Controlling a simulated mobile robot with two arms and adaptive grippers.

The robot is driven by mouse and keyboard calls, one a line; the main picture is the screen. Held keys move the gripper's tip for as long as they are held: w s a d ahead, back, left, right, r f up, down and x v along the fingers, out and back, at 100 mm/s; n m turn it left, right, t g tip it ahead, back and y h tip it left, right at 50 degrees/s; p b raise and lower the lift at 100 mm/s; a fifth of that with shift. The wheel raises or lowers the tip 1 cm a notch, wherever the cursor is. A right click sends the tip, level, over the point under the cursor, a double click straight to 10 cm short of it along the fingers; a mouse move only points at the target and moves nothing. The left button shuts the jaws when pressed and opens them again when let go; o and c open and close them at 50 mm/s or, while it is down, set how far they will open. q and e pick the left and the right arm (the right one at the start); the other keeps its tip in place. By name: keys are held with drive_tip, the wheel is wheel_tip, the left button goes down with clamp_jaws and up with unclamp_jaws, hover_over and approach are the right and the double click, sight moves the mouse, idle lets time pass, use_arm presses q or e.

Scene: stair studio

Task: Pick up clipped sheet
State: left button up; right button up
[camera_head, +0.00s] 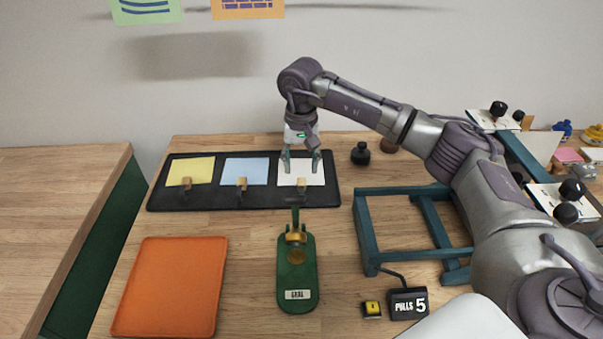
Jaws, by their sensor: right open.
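Three sheets lie in a row on a black board (270,199) at the back of the table. The yellow sheet (200,166) is at the left, the light blue sheet (245,169) in the middle and the white sheet (313,179) at the right. Each has a small brass-coloured clip at its front edge; the white sheet's clip (301,183) shows between my right gripper's fingers. My right gripper (301,170) points down over the white sheet, open. I cannot tell how high its tips are above the sheet. My left gripper is not in view.
A green stand with a brass part (296,272) is in front of the board. A teal frame (365,235), a "PULLS 5" counter (408,304) and a black knob (360,154) are at the right.

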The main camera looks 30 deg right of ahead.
sight(301, 181)
wheel_tip(301, 181, down, 5)
drive_tip(key=shift+f+p, duration=0.1)
drive_tip(key=shift+p, duration=0.6)
drive_tip(key=c, duration=0.9)
